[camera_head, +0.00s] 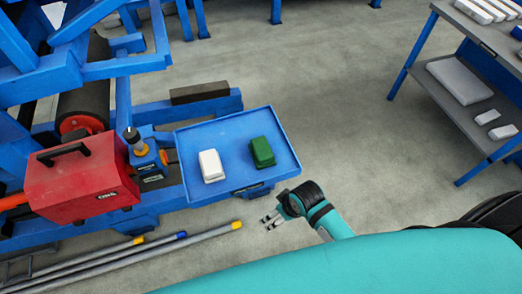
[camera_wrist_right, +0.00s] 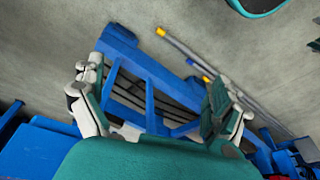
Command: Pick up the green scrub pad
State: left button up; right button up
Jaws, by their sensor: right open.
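The green scrub pad (camera_head: 262,152) lies on the right part of a blue tray (camera_head: 229,182) in the head view. A white block (camera_head: 211,165) lies on the same tray to its left, apart from it. My right gripper (camera_head: 269,221) is below and outside the tray's front right corner in the head view, apart from the pad. In the right wrist view my right gripper (camera_wrist_right: 158,108) has its fingers spread wide with nothing held between them. The green pad cannot be made out in the wrist view. My left gripper is not in view.
A red box (camera_head: 82,180) with a handle stands left of the tray on the blue frame. Several poles (camera_head: 150,252) lie on the floor in front. A blue-legged bench (camera_head: 470,105) with pale blocks is at right. Open floor lies between (camera_head: 345,120).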

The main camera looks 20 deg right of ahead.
jog(key=w+a+r+n+y, duration=0.1)
jog(key=w+a+r+n, duration=0.1)
jog(key=r, duration=0.5)
jog(key=w+a+r+n, duration=0.1)
jog(key=a+r+n, duration=0.1)
jog(key=r, duration=0.5)
notch_tip(320, 180, up, 14)
jog(key=n+g+h, duration=0.3)
jog(key=n, duration=0.7)
send_over(262, 147)
jog(key=f+p, duration=0.1)
jog(key=f, duration=0.4)
jog(key=f+p, duration=0.1)
jog(key=f, duration=0.5)
jog(key=shift+w+d+f, duration=0.15)
jog(key=shift+w+d, duration=0.05)
jog(key=f, duration=0.1)
jog(key=f+p, duration=0.1)
jog(key=f, duration=0.2)
jog(key=shift+s+a+f, duration=0.2)
jog(key=shift+s+f, duration=0.05)
jog(key=shift+f, duration=0.15)
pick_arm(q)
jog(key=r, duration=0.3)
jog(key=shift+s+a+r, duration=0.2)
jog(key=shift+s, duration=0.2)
pick_arm(e)
jog(key=shift+f, duration=0.3)
jog(key=shift+c, duration=0.4)
jog(key=c, duration=1)
